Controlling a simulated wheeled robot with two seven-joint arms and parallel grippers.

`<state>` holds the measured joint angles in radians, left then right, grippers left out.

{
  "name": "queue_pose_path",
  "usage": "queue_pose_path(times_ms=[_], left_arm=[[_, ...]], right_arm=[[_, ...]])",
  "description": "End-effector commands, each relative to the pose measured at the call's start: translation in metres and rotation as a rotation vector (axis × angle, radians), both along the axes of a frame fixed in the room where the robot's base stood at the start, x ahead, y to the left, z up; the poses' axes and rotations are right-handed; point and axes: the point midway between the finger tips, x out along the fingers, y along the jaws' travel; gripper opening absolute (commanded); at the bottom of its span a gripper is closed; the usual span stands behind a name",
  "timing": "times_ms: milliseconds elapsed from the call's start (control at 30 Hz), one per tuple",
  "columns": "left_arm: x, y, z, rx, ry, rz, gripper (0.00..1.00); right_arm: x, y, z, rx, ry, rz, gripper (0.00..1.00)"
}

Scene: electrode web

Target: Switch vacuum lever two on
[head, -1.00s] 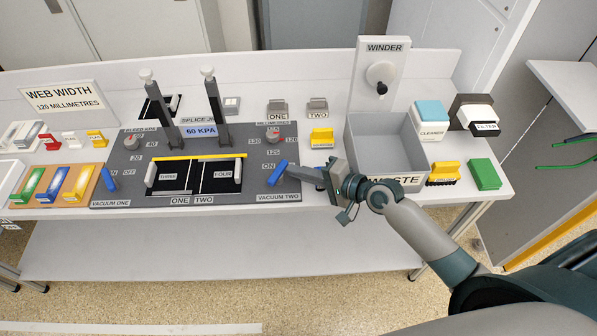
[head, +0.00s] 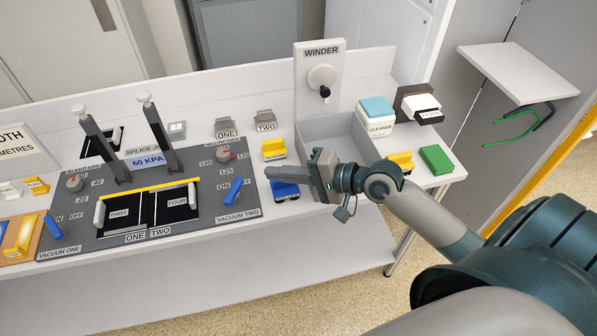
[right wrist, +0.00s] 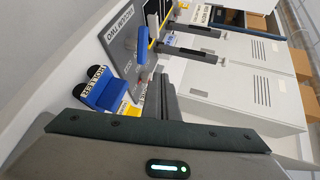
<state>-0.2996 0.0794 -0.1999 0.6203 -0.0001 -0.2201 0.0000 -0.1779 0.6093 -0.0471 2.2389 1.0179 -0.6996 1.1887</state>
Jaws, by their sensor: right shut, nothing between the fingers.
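The vacuum two lever (head: 233,191) is a blue handle at the right end of the grey splice panel (head: 75,243), above the VACUUM TWO label. It slants toward the upper right in the head view, with ON and OFF marks beside it. It also shows in the right wrist view (right wrist: 142,46). My right gripper (head: 269,173) is shut and empty, with its fingertips to the right of the lever and apart from it. The fingers also show in the right wrist view (right wrist: 160,95). My left gripper is out of view.
A blue roller (head: 286,190) sits just below my right fingers, with a yellow block (head: 274,149) behind it. The grey waste bin (head: 325,126) stands behind my right wrist. The similar blue vacuum one lever (head: 53,227) is at the panel's left end.

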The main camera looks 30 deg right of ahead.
Motion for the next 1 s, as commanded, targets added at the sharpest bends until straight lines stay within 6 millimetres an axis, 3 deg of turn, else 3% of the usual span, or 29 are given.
queue_pose_path(times_ms=[200,500,867,1000], left_arm=[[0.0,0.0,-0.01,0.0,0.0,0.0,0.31],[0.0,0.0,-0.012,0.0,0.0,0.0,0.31],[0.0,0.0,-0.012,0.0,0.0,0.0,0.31],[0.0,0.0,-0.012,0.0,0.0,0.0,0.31]], right_arm=[[-0.024,-0.021,0.017,-0.001,0.0,0.0,0.0],[-0.036,-0.032,0.029,0.0,0.0,0.0,0.0],[-0.037,-0.031,0.027,-0.006,-0.001,0.001,0.0],[-0.043,-0.027,0.012,-0.067,-0.004,0.014,0.0]])
